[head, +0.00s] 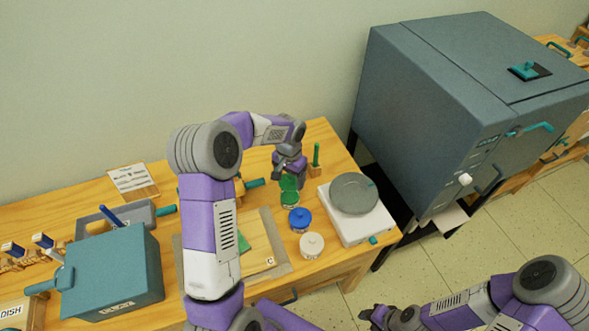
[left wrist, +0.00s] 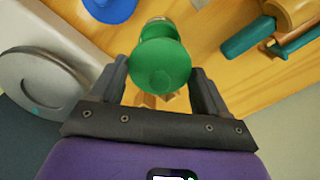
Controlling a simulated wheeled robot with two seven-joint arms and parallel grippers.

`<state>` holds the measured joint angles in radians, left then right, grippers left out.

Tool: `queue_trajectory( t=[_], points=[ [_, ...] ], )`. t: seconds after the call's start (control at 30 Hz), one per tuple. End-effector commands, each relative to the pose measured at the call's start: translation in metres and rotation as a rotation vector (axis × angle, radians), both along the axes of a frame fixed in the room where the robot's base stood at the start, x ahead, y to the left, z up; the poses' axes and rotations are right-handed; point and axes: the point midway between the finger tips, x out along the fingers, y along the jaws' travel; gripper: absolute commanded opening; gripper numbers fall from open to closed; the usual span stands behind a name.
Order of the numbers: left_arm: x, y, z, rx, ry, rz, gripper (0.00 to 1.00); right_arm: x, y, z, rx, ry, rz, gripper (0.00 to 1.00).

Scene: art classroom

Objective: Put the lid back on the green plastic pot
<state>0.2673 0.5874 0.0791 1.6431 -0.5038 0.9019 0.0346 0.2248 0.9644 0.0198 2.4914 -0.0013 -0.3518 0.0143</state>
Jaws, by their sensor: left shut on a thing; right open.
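The green plastic pot (head: 289,199) stands on the wooden table at the back, beside the blue-lidded pot. My left gripper (head: 288,171) is above it, pointing down. In the left wrist view the left gripper (left wrist: 160,82) is shut on the round green lid (left wrist: 162,66), which lies between its fingers. Another green part, seemingly of the pot (left wrist: 158,29), shows just beyond the lid. I cannot tell whether the lid touches the pot or is apart from it. My right gripper (head: 374,316) is open and empty at the bottom, away from the table.
A blue-lidded pot (head: 300,219) and a white-lidded pot (head: 312,245) stand in front of the green pot. A white scale with a grey round plate (head: 354,193) is to the right. A green-handled tool (head: 316,156) stands behind. A large grey kiln (head: 450,110) is further right.

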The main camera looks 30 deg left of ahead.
Motion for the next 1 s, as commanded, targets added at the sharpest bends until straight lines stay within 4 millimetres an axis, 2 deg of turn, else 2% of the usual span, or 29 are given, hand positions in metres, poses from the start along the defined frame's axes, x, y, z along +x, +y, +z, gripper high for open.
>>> queue_trajectory(
  t=[0.6, 1.0],
  points=[
    [0.0, 0.0, -0.054, 0.0, 0.001, -0.001, 0.48, 0.0, 0.0, -0.04, 0.0, -0.001, 0.0, 0.43],
    [0.0, 0.0, -0.061, 0.0, 0.0, 0.0, 0.48, 0.0, 0.0, -0.044, 0.0, -0.001, 0.0, 0.43]
  ],
)
